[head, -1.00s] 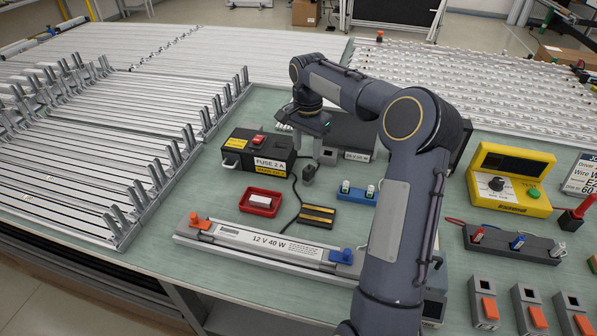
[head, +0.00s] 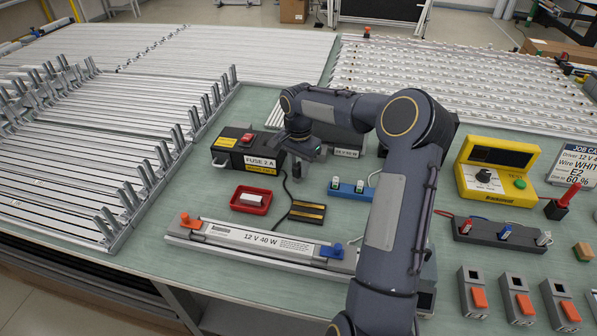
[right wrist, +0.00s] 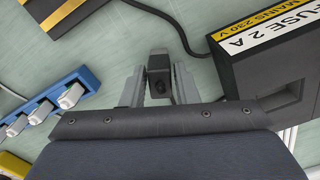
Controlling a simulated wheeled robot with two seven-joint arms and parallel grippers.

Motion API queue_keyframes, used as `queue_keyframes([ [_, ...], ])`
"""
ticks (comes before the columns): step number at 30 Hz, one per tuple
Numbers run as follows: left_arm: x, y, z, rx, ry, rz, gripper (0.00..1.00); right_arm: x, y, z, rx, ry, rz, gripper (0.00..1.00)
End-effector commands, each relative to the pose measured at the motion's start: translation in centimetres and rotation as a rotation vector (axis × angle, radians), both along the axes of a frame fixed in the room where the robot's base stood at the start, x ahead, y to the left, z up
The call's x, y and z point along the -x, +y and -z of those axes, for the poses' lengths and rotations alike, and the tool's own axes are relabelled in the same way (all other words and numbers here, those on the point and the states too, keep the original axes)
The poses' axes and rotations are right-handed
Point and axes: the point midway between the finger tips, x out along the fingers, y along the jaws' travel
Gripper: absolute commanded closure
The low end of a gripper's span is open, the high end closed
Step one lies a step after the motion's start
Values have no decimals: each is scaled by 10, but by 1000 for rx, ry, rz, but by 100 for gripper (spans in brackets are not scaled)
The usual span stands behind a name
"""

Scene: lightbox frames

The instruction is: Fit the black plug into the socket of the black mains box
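The black mains box (head: 229,154) stands left of my right gripper in the head view, with a red switch and a "FUSE 2 A" label. In the right wrist view the box (right wrist: 280,75) is at the right; I cannot make out its socket clearly. My right gripper (head: 297,170) points down beside the box. In the right wrist view the black plug (right wrist: 159,80) is upright between the fingers of my right gripper (right wrist: 158,88). The fingers flank it closely, but whether they press on it is unclear. The arm mostly hides the plug in the head view. My left gripper is out of view.
A dark cable (head: 286,188) runs close by the plug. A red tray (head: 250,200), a black and yellow block (head: 307,211) and a blue terminal strip (head: 350,191) lie nearby. A long 12 V 40 W driver (head: 262,241) lies in front. Bare green mat shows between them.

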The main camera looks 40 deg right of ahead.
Motion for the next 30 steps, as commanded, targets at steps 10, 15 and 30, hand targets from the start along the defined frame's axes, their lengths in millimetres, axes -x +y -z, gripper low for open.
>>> queue_keyframes([
  [10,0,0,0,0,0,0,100,0,0,0,0,0,0,100],
  [15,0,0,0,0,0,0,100,0,0,-2,1,0,0,100],
  [30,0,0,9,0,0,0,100,31,14,-73,6,-6,0,100],
])
